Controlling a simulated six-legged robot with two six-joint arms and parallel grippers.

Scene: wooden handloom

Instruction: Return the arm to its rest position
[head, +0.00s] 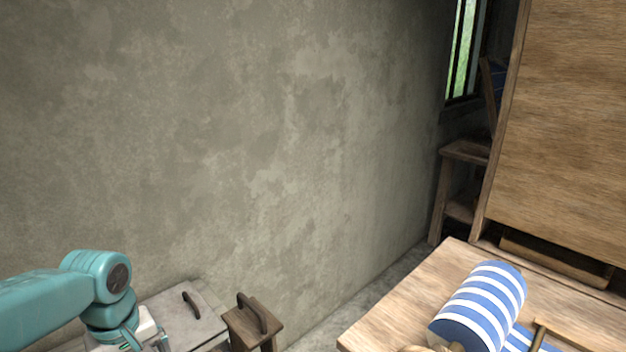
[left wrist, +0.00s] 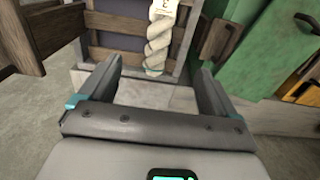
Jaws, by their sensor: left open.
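My left arm (head: 95,275) comes in from the left in the head view, teal and bent down at the joint. Its lower end is cut off by the bottom edge. In the left wrist view my left gripper (left wrist: 155,76) is open, its two dark fingers apart, with nothing held between them. A white twisted hank (left wrist: 160,38) with a small label hangs just past the fingertips. I cannot tell how far it is from them. My right gripper is not in view.
A wooden loom bench (head: 400,310) bears a blue-and-white striped roll (head: 482,306). A grey lidded box (head: 185,315) and a small wooden piece with a handle (head: 253,325) stand by the bare wall (head: 250,150). Green and orange panels (left wrist: 265,60) stand right of the gripper.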

